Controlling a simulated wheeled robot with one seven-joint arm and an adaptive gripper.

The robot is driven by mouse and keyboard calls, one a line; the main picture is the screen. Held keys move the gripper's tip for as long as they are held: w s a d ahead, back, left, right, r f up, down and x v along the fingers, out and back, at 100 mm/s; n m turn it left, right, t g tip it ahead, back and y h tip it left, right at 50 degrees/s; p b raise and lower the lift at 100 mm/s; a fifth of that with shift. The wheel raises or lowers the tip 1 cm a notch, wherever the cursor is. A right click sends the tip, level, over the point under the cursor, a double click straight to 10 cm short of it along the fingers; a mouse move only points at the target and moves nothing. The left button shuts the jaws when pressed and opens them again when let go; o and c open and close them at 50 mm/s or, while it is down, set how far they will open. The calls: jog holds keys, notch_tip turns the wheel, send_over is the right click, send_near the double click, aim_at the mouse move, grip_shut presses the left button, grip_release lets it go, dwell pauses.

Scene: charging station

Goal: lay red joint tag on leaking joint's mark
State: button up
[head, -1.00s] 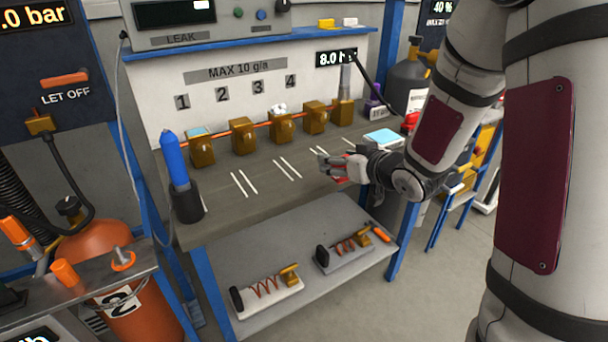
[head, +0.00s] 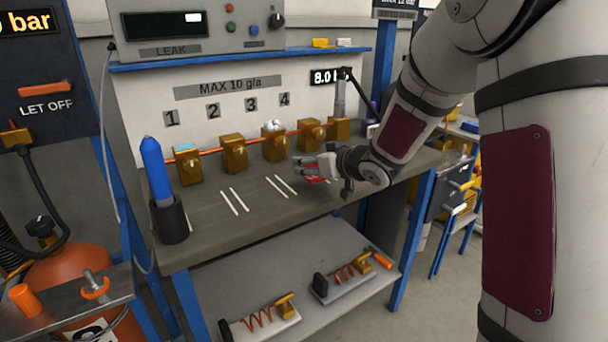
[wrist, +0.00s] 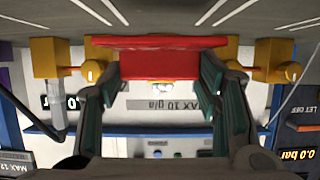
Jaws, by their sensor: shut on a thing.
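My gripper (head: 306,170) is shut on the red tag (head: 314,180) and holds it above the grey bench. In the wrist view, which is upside down, the flat red tag (wrist: 160,65) spans the fingers (wrist: 158,72). White foam (head: 273,125) sits on the brass joint (head: 274,145) under number 3. It also shows behind the tag in the wrist view (wrist: 162,87). Paired white lines on the bench mark places before the joints, with one pair (head: 281,186) just left of my gripper. I cannot tell how high the tag is.
Other brass joints stand along the orange pipe, the nearest (head: 188,166) at left with a pale blue top. A blue bottle in a black holder (head: 172,220) stands at the bench's left front. The lower shelf (head: 240,272) holds two spring assemblies. Bench (head: 215,232) in front is clear.

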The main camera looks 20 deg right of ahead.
aim_at(304, 181)
jog(key=shift+w+a+f, duration=0.1)
jog(key=shift+w+a, duration=0.25)
jog(key=shift+w, duration=0.4)
jog(key=shift+w+a+f, duration=0.1)
jog(key=shift+w+a, duration=0.2)
jog(key=shift+w, duration=0.4)
jog(key=shift+w+a+f+b, duration=0.15)
jog(key=shift+w+f+b, duration=0.05)
jog(key=shift+f+b, duration=0.7)
jog(key=shift+f, duration=0.8)
jog(key=shift+f, duration=0.2)
jog(key=o, duration=0.9)
jog(key=shift+r, duration=0.1)
